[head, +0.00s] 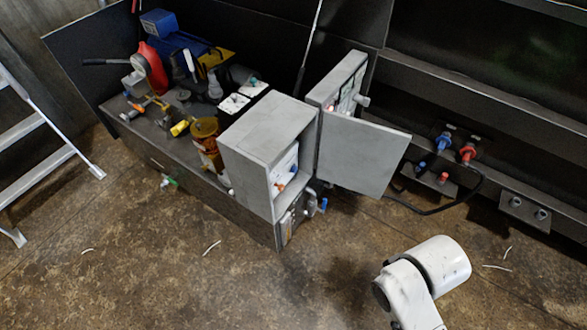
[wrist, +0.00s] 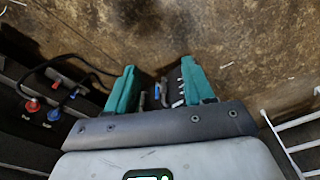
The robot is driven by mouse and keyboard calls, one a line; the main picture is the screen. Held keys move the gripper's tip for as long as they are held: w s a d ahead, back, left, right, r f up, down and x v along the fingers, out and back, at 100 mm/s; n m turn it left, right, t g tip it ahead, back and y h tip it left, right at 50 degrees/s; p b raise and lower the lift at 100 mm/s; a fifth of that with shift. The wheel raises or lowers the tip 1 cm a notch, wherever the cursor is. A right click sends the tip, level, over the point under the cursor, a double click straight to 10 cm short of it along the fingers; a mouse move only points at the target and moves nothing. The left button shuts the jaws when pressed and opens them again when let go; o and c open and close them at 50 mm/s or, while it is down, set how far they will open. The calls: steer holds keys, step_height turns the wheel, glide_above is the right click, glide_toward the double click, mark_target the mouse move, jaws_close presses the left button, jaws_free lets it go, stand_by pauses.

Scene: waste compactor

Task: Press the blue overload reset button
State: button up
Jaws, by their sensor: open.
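I cannot single out the blue overload reset button with certainty. In the head view, a small blue part (head: 323,205) shows low on the side of the grey open-fronted box (head: 262,135). A blue part (wrist: 157,92) also shows between my fingers in the wrist view, beside grey and white levers; I cannot tell if it is the same one. My gripper (wrist: 158,66) has two teal fingers, spread apart with nothing held. The gripper is out of the head view, where only my white arm shows at the lower right.
An open grey door (head: 362,155) stands out from the box. Blue (head: 444,141) and red (head: 467,153) couplings with a black hose (head: 430,211) sit on the machine at right. A ladder (head: 40,122) stands at left. The brown floor in front is mostly clear.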

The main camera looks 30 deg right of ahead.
steer(key=shift+c, duration=0.2)
jaws_close()
stand_by(0.4)
stand_by(1.2)
